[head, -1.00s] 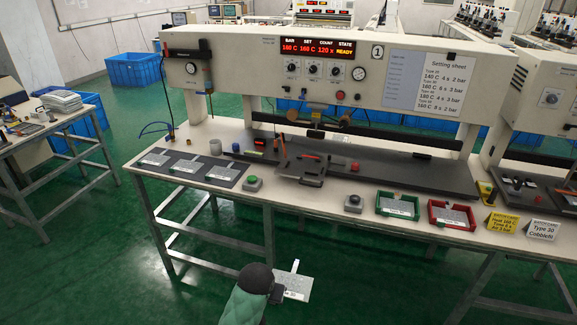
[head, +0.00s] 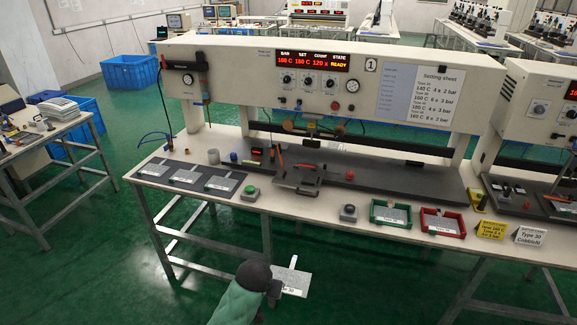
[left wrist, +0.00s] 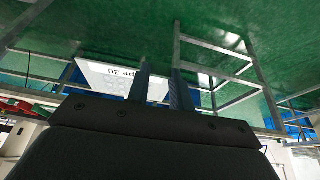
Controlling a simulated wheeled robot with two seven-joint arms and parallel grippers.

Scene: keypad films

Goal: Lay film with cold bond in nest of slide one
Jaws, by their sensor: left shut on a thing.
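A white film (head: 293,279) with a narrow tab is held in my left gripper (head: 274,290), low in front of the bench. In the left wrist view the film (left wrist: 112,78) shows upside-down print reading "pe 30", the rest cut off. The two fingers (left wrist: 158,85) are shut on its edge. The dark slide with its nest (head: 299,177) sits on the bench under the press, well beyond the gripper. Details inside the nest are too small to tell. My right gripper is not in view.
The press (head: 313,85) reads 160 C, READY. Several films lie on a dark mat (head: 160,181) at left. A green button (head: 250,193), a grey button (head: 348,213), a green tray (head: 375,221) and a red tray (head: 424,232) line the front. The floor before the bench is clear.

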